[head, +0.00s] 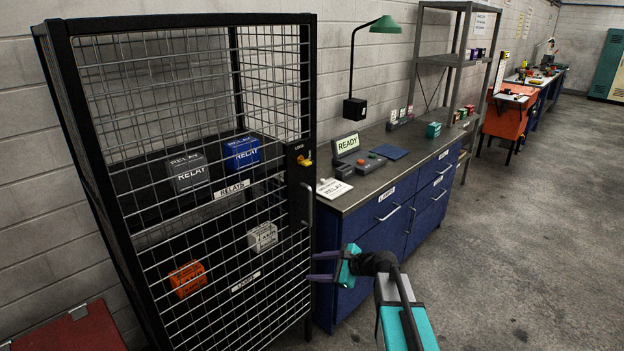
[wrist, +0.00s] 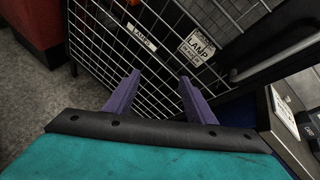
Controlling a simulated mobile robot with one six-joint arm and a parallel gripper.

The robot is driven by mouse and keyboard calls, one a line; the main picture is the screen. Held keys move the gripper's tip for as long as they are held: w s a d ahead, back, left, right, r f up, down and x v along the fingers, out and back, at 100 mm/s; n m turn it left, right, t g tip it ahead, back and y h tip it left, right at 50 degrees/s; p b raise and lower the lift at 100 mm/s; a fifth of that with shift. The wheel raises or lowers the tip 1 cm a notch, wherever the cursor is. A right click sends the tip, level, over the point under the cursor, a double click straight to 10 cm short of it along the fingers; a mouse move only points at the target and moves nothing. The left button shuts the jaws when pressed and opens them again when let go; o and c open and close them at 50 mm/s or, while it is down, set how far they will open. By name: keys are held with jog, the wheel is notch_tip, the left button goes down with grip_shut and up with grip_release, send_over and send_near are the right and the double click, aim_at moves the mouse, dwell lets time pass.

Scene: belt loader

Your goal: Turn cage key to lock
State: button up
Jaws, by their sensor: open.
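The wire cage (head: 222,215) stands at the left in the head view with its mesh door shut against the frame. The key does not show in the wrist view.
Inside the cage are a grey relay box (head: 188,175), a blue relay box (head: 242,152), an orange box (head: 188,278) and a white box (head: 262,237). A blue workbench (head: 370,235) stands right of the cage. The floor (head: 520,240) at right is clear.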

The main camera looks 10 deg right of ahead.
jog(key=w+d+r+m+t, duration=0.2)
jog(key=w+r, duration=0.1)
jog(key=r, duration=0.4)
jog(key=w+d+r+m+t, duration=0.1)
jog(key=w+d+r+m, duration=0.15)
jog(key=r, duration=0.55)
jog(key=m+t+y, duration=0.1)
jog(key=m+t, duration=0.3)
send_near(310, 163)
jog(key=d+v, duration=0.1)
jog(key=v, duration=0.3)
jog(key=shift+a+r+n+p, duration=0.15)
jog(key=shift+n+p, duration=0.1)
jog(key=shift+p, duration=0.15)
jog(key=p+x, duration=0.4)
jog(key=x, duration=0.9)
jog(key=shift+w+a, duration=0.2)
jog(key=shift+a, duration=0.25)
jog(key=c, duration=1)
